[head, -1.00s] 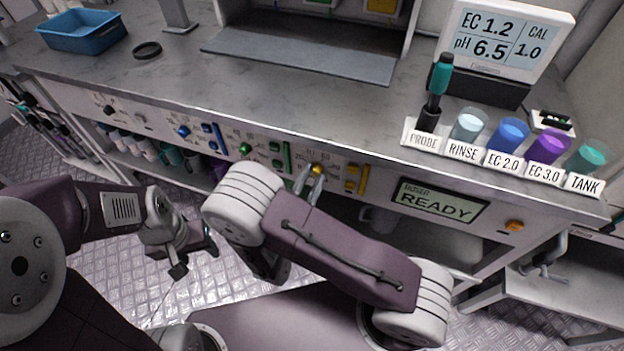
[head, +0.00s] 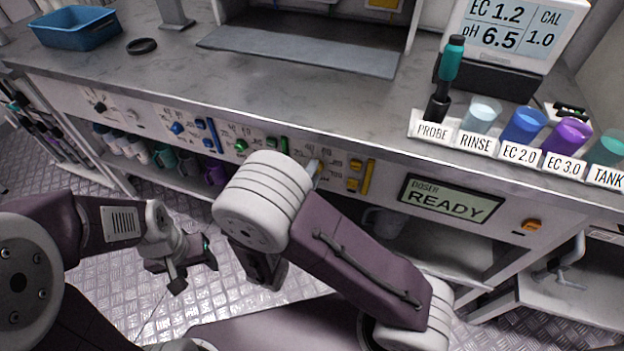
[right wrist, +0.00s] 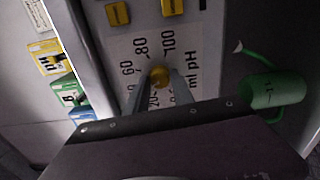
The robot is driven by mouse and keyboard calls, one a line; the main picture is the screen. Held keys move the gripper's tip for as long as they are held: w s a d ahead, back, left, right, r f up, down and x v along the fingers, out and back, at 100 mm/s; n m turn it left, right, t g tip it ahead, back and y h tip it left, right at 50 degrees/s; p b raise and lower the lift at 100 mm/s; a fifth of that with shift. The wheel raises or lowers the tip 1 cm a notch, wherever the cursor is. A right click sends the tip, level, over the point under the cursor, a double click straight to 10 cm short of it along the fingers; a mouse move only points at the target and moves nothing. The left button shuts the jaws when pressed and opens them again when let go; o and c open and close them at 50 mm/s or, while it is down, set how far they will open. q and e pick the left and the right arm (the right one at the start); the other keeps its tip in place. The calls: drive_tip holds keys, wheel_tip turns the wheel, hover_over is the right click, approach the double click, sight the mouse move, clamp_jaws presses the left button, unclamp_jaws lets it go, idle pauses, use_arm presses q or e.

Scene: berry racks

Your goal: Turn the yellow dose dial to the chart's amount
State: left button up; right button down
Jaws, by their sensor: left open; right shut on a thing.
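The yellow dose dial (right wrist: 160,76) shows in the right wrist view, on a panel scale with printed marks including 60, 80 and 100 and the words "ml pH". My right gripper (right wrist: 162,84) is shut on the dial, one finger on each side. The dial's pointer is not clear. In the head view my right arm hides most of the dial and of the right gripper (head: 317,172). My left gripper (head: 190,270) is open and empty, low in front of the bench. Coloured cards, one yellow (right wrist: 48,60), show in the right wrist view; their amounts are unreadable.
Yellow buttons (head: 355,175) and a yellow bar (head: 369,178) sit right of the dial. The doser display (head: 449,199) reads READY, with an orange button (head: 531,225) beside it. Blue and green dials lie further left.

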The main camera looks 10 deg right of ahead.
drive_tip(key=shift+m, duration=0.4)
drive_tip(key=c, duration=1.1)
unclamp_jaws()
drive_tip(key=b+v, duration=0.1)
drive_tip(key=v, duration=0.8)
